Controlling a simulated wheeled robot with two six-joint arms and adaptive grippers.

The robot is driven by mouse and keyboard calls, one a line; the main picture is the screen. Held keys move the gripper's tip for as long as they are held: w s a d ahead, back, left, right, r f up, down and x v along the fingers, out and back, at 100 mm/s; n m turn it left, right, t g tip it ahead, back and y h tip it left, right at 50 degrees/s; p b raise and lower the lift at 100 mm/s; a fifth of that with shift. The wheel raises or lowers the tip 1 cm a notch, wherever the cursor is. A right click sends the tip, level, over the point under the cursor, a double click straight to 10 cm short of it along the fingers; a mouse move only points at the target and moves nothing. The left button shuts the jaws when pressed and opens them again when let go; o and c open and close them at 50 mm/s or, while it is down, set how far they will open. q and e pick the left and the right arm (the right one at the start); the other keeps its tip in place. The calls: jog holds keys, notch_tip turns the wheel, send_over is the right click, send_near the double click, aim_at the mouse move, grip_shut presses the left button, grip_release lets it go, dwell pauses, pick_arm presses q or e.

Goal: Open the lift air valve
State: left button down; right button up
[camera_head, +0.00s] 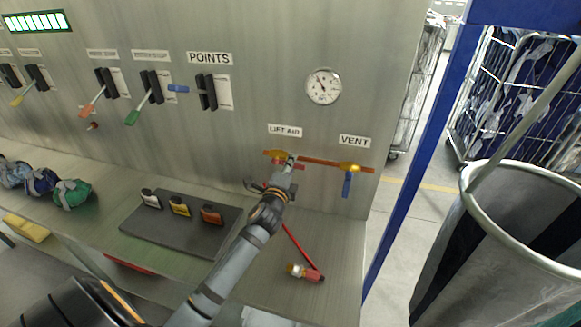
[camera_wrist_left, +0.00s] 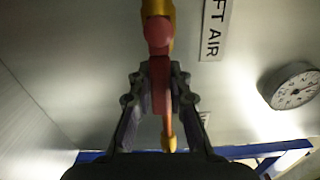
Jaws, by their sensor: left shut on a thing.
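The lift air valve (camera_head: 272,153), with a yellow body, sits on the grey panel under the LIFT AIR label (camera_head: 285,130). Its yellow body also shows at the top of the left wrist view (camera_wrist_left: 158,8). My left gripper (camera_head: 288,165) is at this valve, in front of the pipe. In the left wrist view its two fingers (camera_wrist_left: 160,88) are closed around the red handle (camera_wrist_left: 158,35), which runs down the picture from the valve hub. The gripper hides most of the handle in the head view. My right gripper is not in view.
An orange pipe (camera_head: 325,162) runs right to the vent valve (camera_head: 349,168), whose blue handle (camera_head: 346,186) hangs down. A gauge (camera_head: 323,87) is above. A red hose fitting (camera_head: 305,272) lies on the bench. Several coloured clips stand on a dark mat (camera_head: 150,234).

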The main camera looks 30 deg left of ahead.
pick_arm(q)
jog(key=shift+r+n, duration=0.15)
jog(key=shift+n, duration=0.35)
jog(key=c, duration=1.2)
grip_release()
jog(key=v, duration=1.2)
